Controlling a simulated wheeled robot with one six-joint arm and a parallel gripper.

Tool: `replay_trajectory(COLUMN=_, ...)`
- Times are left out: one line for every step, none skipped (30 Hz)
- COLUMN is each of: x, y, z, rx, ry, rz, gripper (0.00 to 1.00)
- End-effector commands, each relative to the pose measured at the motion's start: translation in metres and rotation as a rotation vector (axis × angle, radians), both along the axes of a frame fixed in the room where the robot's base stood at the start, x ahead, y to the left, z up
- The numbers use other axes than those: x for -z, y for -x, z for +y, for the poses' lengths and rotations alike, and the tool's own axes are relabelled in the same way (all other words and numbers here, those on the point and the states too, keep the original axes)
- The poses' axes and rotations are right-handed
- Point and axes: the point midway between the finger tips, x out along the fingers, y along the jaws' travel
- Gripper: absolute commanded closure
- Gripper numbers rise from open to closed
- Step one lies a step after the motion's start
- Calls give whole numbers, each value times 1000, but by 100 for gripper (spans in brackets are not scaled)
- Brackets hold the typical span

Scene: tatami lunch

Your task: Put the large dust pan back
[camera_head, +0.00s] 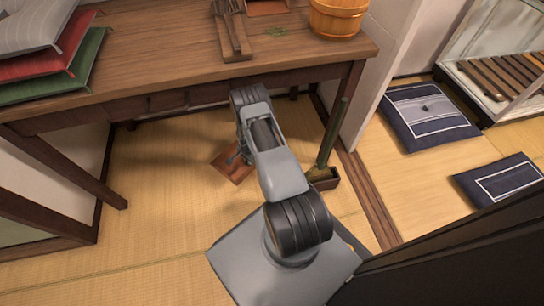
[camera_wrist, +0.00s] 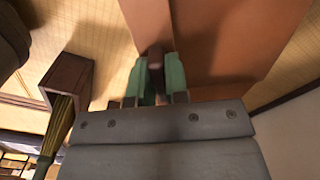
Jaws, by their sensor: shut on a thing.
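The large dust pan is a reddish-brown flat pan (camera_head: 232,167) under the table, close to the tatami floor. In the wrist view its broad pan (camera_wrist: 225,45) fills the upper right, and its short dark handle lies between my fingers. My gripper (camera_wrist: 157,75) has green fingers shut on that handle. In the head view my arm hides part of the pan and most of the gripper. I cannot tell whether the pan touches the floor.
A dark wooden box (camera_wrist: 68,78) holding a long-handled broom (camera_head: 332,135) stands right of the pan by the table leg. The wooden table (camera_head: 170,50) is overhead, with cushions (camera_head: 50,60), a wooden tub (camera_head: 338,17) and utensils on it. Open tatami lies to the left.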

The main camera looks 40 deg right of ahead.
Motion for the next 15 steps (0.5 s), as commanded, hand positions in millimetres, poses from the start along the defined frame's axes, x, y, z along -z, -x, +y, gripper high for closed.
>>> replay_trajectory(x=6, y=3, z=-19, rx=45, ry=1, rz=-2, gripper=100)
replay_trajectory(x=7, y=5, z=-28, rx=66, ry=1, rz=-2, gripper=100)
replay_trajectory(x=9, y=7, z=-40, rx=93, ry=1, rz=-2, gripper=100)
replay_trajectory(x=10, y=9, z=-48, rx=112, ry=1, rz=-2, gripper=100)
replay_trajectory(x=10, y=11, z=-55, rx=128, ry=1, rz=-2, gripper=100)
replay_trajectory(x=11, y=14, z=-63, rx=149, ry=0, rz=-1, gripper=100)
replay_trajectory(x=12, y=16, z=-69, rx=162, ry=0, rz=-1, gripper=100)
replay_trajectory(x=13, y=17, z=-74, rx=175, ry=0, rz=-1, gripper=100)
replay_trajectory(x=13, y=19, z=-80, rx=188, ry=0, rz=-1, gripper=100)
replay_trajectory(x=14, y=21, z=-84, rx=197, ry=0, rz=-1, gripper=100)
replay_trajectory(x=14, y=22, z=-87, rx=205, ry=0, rz=-1, gripper=100)
replay_trajectory(x=14, y=23, z=-90, rx=213, ry=0, rz=-1, gripper=100)
replay_trajectory(x=15, y=24, z=-93, rx=218, ry=1, rz=0, gripper=100)
replay_trajectory(x=15, y=24, z=-94, rx=222, ry=1, rz=0, gripper=100)
replay_trajectory(x=16, y=25, z=-96, rx=226, ry=1, rz=0, gripper=100)
